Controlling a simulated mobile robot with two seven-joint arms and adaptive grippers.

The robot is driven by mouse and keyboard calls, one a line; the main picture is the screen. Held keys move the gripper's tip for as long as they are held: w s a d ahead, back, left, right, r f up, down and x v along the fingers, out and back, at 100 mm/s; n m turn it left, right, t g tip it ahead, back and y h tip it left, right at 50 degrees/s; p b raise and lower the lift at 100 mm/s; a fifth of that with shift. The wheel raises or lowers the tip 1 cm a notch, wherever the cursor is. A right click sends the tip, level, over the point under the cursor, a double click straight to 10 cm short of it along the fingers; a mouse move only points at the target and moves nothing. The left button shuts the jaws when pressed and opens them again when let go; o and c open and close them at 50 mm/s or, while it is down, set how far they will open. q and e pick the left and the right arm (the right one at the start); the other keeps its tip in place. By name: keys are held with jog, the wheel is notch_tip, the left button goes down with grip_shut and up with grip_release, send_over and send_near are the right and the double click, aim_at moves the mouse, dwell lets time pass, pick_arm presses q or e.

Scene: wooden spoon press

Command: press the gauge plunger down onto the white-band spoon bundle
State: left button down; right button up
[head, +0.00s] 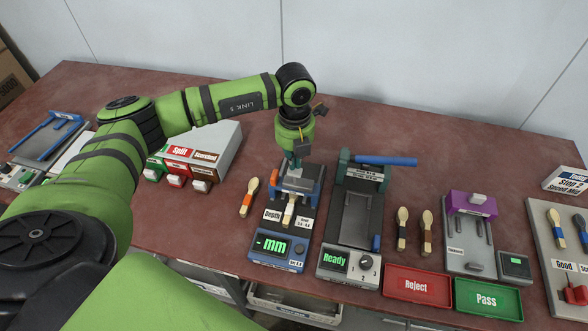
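The gauge (276,250) is a blue and grey device whose green display reads "- mm", standing near the front edge of the table. My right gripper is not in view.
Right of the gauge stands a press (356,215) with a blue lever and a "Ready" display. Loose spoons (402,228), a red Reject tray (417,286) and a green Pass tray (488,299) lie further right. A labelled white box (208,152) stands left, beside one spoon (249,197).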

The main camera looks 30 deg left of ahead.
aim_at(295, 171)
pick_arm(q)
jog(key=shift+f+b, duration=1.25)
jog(key=shift+f, duration=0.35)
jog(key=shift+r, duration=0.2)
jog(key=shift+r+p, duration=2.3)
jog(key=shift+r, duration=1.1)
